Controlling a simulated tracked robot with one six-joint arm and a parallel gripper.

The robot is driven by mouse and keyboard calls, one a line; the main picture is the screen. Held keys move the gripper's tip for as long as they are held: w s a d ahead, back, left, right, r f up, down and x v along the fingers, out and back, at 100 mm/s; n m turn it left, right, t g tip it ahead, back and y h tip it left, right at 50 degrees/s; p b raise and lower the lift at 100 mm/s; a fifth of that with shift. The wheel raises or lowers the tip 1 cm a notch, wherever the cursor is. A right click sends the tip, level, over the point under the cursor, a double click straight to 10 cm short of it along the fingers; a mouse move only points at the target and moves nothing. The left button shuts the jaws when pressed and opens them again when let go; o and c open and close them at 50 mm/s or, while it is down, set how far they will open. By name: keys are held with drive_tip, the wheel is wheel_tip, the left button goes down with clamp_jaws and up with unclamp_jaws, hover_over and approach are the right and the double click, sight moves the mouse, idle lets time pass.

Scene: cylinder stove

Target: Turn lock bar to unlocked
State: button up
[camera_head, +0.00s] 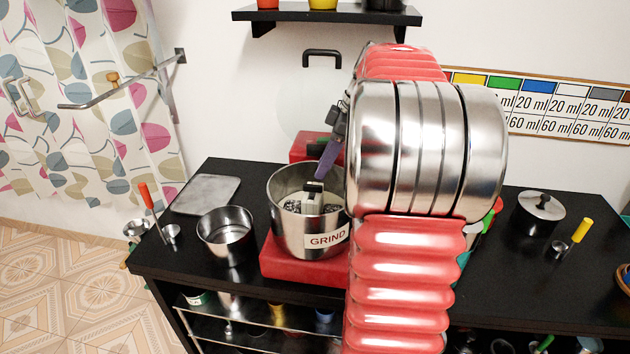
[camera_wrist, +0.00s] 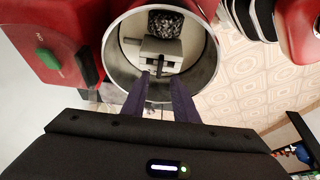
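A steel pot labelled GRIND (camera_head: 297,236) stands on a red base (camera_head: 290,265). Inside it is a pale grey block (camera_wrist: 145,46) with dark speckled material behind it. A short black bar (camera_wrist: 160,63) sticks out from the block; it may be the lock bar, but its lock state cannot be told. My gripper (camera_wrist: 161,80) reaches into the pot's mouth with its purple fingers apart, on either side of the bar's near end. Whether they touch the bar cannot be told. In the head view my gripper (camera_head: 318,178) is just above the block.
A red box with a green button (camera_wrist: 48,59) and a black lever (camera_wrist: 86,63) are close left of the pot in the wrist view. An open steel pan (camera_head: 226,236) and a grey plate (camera_head: 205,194) stand left in the head view.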

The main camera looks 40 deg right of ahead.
sight(316, 186)
drive_tip(key=x, duration=0.6)
drive_tip(key=shift+w, duration=0.1)
drive_tip(key=shift+r, duration=0.1)
drive_tip(key=shift+c, duration=0.7)
clamp_jaws()
